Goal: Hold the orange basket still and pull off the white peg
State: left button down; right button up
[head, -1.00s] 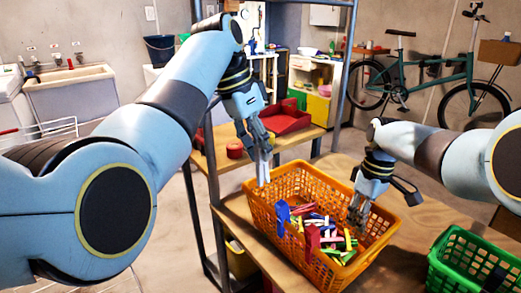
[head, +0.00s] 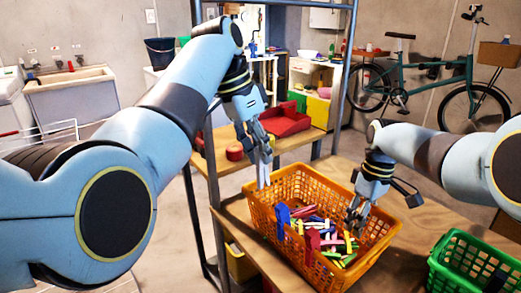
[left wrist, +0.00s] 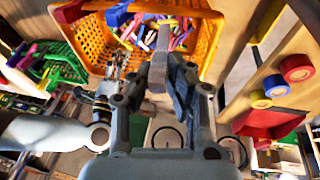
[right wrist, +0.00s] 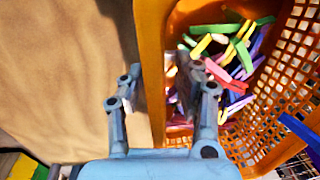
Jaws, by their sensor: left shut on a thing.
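The orange basket (head: 327,270) stands on the wooden table with several coloured pegs inside. A blue peg (head: 283,213) and a red peg (head: 312,240) sit on its near rim. My left gripper (head: 264,156) is shut on the white peg (head: 263,178) at the basket's left corner. The peg also shows between the fingers in the left wrist view (left wrist: 163,40). My right gripper (head: 356,215) is at the basket's right side. In the right wrist view, its open fingers (right wrist: 165,80) stand either side of the orange wall (right wrist: 151,45).
A green basket (head: 470,262) stands at the right of the table. Behind is a shelf with a red bin (head: 287,121) and a red roll (head: 234,151). A shelf post (head: 204,170) rises close to my left arm. Bare table lies outside the right rim (right wrist: 60,80).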

notch_tip(320, 180, up, 12)
jog(key=d, duration=0.1)
jog(key=shift+w+f, duration=0.2)
jog(key=shift+w, duration=0.25)
jog(key=shift+f, duration=0.1)
jog(key=f, duration=0.7)
jog(key=s+a+f, duration=0.1)
jog(key=f, duration=0.3)
jog(key=shift+f, duration=0.15)
pick_arm(q)
jog(key=shift+f, duration=0.2)
pick_arm(e)
jog(key=shift+f, duration=0.2)
pick_arm(q)
jog(key=shift+f, duration=0.55)
